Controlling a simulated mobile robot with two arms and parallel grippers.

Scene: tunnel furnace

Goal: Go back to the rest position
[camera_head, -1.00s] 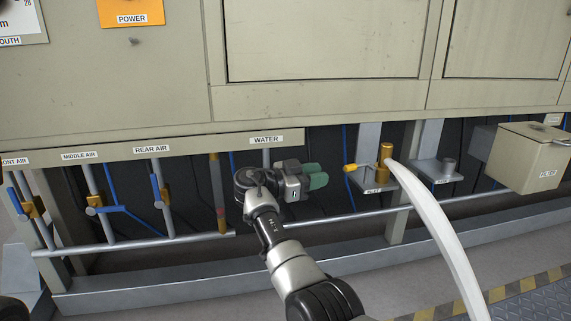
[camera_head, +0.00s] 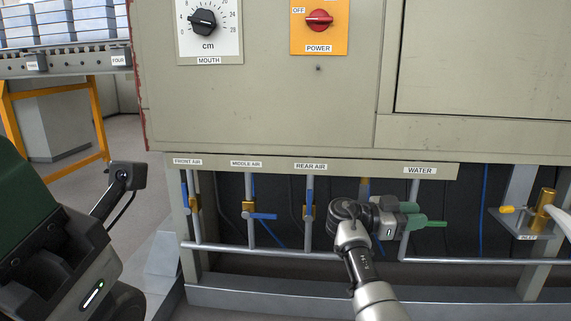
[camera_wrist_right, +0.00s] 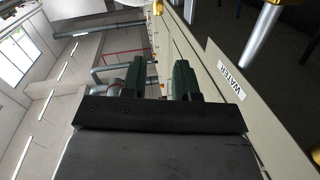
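My right gripper (camera_head: 425,215) is in front of the furnace's lower pipe bay, just below the WATER label (camera_head: 420,170). Its two green fingers are apart, with nothing between them. In the right wrist view the gripper (camera_wrist_right: 168,80) also shows a gap between its green fingers, with the building's wall and pipes far behind. It looks apart from the WATER pipe (camera_head: 413,190), though the exact distance is hard to judge. My right wrist hides part of the bay behind it.
Front air (camera_head: 194,205), middle air (camera_head: 250,210) and rear air (camera_head: 309,208) valves are left of my right arm. The inlet pipe (camera_head: 543,211) is at right. Above is the furnace panel (camera_head: 260,110) with the power knob (camera_head: 319,20). A roller conveyor (camera_head: 65,63) stands at upper left.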

